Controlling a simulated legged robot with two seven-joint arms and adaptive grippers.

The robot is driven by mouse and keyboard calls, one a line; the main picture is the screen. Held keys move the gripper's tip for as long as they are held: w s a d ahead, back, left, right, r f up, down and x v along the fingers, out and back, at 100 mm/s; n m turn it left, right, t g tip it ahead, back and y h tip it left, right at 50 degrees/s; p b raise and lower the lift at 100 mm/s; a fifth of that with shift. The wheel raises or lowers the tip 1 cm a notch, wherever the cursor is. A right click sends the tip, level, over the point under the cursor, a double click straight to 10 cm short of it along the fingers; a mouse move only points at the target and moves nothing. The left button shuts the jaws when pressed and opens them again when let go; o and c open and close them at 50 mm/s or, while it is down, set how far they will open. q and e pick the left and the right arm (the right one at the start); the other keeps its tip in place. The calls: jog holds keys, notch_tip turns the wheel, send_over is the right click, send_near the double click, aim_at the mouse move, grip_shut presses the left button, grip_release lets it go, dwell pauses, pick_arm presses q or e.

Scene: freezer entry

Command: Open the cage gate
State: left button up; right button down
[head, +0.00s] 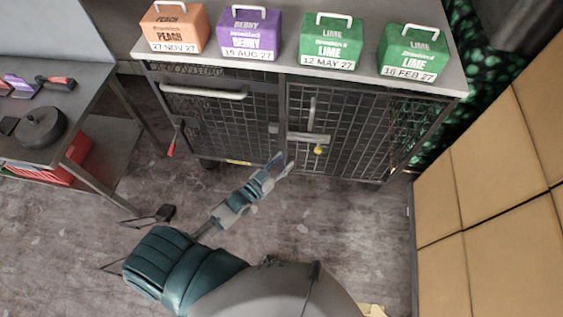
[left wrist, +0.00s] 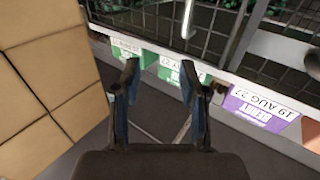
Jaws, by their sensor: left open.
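The cage (head: 230,120) has dark wire mesh, and its gate (head: 345,125) looks shut in the head view. A pale upright handle (head: 311,108) and a pale horizontal latch bar (head: 302,137) are on the gate's left side. A yellow knob (head: 318,150) hangs just below the bar. My left gripper (head: 282,163) is open and empty, in front of the cage, lower left of the latch. In the left wrist view its fingers (left wrist: 160,78) are apart, with mesh (left wrist: 225,25) and upside-down boxes beyond. I cannot tell whether it touches the cage. My right gripper is not in view.
Orange (head: 175,27), purple (head: 249,33) and green (head: 331,41) handled boxes stand on the cage's top. A table (head: 85,95) is at left. Tan panels (head: 490,190) close in on the right. Open floor (head: 345,215) lies before the gate.

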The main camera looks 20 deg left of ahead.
pick_arm(q)
jog(key=shift+s+d, duration=0.1)
jog(key=shift+s, duration=0.15)
jog(key=v, duration=1.2)
dwell(0.6)
